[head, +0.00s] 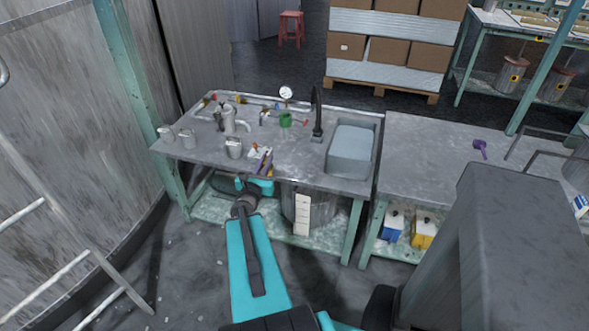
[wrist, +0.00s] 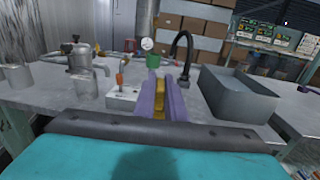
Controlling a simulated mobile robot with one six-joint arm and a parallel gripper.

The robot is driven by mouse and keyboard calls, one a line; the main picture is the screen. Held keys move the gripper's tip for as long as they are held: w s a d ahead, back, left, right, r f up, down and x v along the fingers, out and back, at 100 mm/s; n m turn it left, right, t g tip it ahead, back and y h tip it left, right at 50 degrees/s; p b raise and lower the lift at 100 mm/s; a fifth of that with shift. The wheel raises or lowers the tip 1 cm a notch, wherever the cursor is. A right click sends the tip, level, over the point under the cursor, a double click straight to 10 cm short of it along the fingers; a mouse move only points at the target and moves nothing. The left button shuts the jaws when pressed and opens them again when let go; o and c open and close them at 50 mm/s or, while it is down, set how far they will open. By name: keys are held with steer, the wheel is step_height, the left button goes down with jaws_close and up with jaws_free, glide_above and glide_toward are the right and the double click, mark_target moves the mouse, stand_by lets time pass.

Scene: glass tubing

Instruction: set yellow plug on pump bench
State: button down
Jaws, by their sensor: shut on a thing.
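The yellow plug (wrist: 160,101) is between the purple fingers of my gripper (wrist: 166,88) in the wrist view, and most of it is hidden by them. My gripper also shows in the head view (head: 261,160), shut on the plug at the front edge of the pump bench (head: 292,158). The fingers point across the bench toward the back. I cannot tell whether the plug touches the bench top. The pump bench has a grey, worn top on a green frame.
A grey sink (head: 349,150) and black tap (head: 318,110) stand right of my gripper. A metal pot (head: 228,118) and cups (head: 187,138) stand left. A gauge (head: 286,93) and green cup (head: 286,119) are behind. Bare bench top lies between gripper and sink.

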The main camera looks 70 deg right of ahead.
steer(key=s+d+f+g, duration=0.1)
steer(key=s+d+f, duration=0.1)
steer(key=s, duration=0.5)
steer(key=shift+s+d+f+m+b, duration=0.15)
steer(key=shift+d+f+m+b, duration=0.15)
steer(key=shift+d+f+m, duration=0.15)
steer(key=shift+d+f+b, duration=0.1)
steer(key=shift+f+b, duration=0.05)
steer(key=shift+b, duration=0.25)
steer(key=b, duration=0.8)
glide_above(289, 164)
steer(key=shift+f, duration=0.6)
steer(key=shift+f, duration=1.75)
steer(key=shift+f+b, duration=0.2)
steer(key=shift+b, duration=0.15)
